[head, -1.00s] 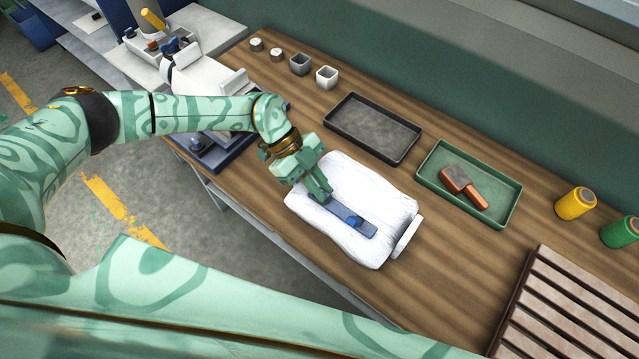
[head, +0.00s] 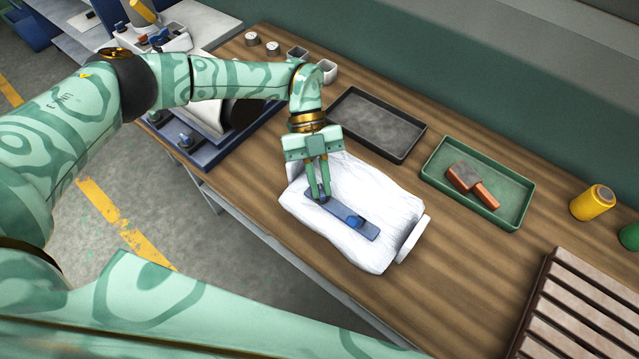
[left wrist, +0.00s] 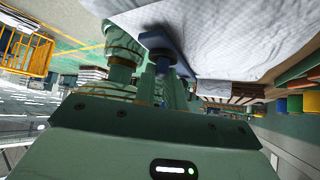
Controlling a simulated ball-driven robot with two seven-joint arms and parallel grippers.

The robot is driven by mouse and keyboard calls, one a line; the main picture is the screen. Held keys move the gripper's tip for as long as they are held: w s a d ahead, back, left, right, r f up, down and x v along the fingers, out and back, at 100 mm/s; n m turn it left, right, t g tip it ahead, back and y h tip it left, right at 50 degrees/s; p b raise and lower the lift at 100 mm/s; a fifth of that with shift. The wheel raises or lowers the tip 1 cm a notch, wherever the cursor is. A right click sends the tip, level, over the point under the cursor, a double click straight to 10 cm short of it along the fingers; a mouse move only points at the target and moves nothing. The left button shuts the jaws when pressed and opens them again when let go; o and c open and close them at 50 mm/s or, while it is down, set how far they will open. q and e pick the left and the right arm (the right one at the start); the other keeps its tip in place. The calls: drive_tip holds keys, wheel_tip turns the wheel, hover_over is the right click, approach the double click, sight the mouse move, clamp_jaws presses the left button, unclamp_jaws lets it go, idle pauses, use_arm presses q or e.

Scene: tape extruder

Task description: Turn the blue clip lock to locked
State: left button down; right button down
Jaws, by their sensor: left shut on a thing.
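A flat blue clip (head: 340,215) lies across a white bag (head: 385,208) on the wooden bench. A brighter blue raised piece (head: 354,221) sits toward its right end. My left gripper (head: 319,196) points down at the clip's left end and is shut on the dark blue knob of the clip lock there. The fingers partly hide this knob, so its exact angle cannot be told. In the left wrist view, the rounded dark knob (left wrist: 156,40) shows at the fingertips, with the clip bar running beyond it. My right gripper is not in view.
A black tray (head: 377,124) and a green tray (head: 477,182) with an orange-handled tool lie behind and right of the bag. Small cups and a yellow spool (head: 593,203) stand along the back. A brown slatted rack (head: 590,310) is front right.

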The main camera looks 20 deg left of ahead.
use_arm(q)
drive_tip(key=m+y+b, duration=0.1)
drive_tip(key=m, duration=0.1)
drive_tip(key=m+g+y+b, duration=0.1)
drive_tip(key=b, duration=0.1)
drive_tip(key=m+y+b, duration=0.1)
drive_tip(key=m+y, duration=0.1)
drive_tip(key=shift+w+d+f+m+b, duration=0.15)
drive_tip(key=shift+w+d+m+b, duration=0.05)
drive_tip(key=shift+d+m+b, duration=0.15)
drive_tip(key=shift+d+m+y+b, duration=0.1)
drive_tip(key=shift+m+y+b, duration=0.65)
drive_tip(key=shift+m+y, duration=0.35)
drive_tip(key=shift+d+r+m+y+b, duration=0.15)
drive_tip(key=shift+m+y+b, duration=0.35)
drive_tip(key=shift+m+y, duration=0.5)
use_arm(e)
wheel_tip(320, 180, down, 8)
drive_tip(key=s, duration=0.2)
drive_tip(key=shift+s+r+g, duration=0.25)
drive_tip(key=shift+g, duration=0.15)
use_arm(q)
drive_tip(key=shift+s+r+m, duration=0.1)
drive_tip(key=shift+m, duration=0.25)
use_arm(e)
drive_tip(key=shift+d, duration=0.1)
use_arm(q)
drive_tip(key=c, duration=1.5)
unclamp_jaws()
drive_tip(key=shift+o, duration=0.2)
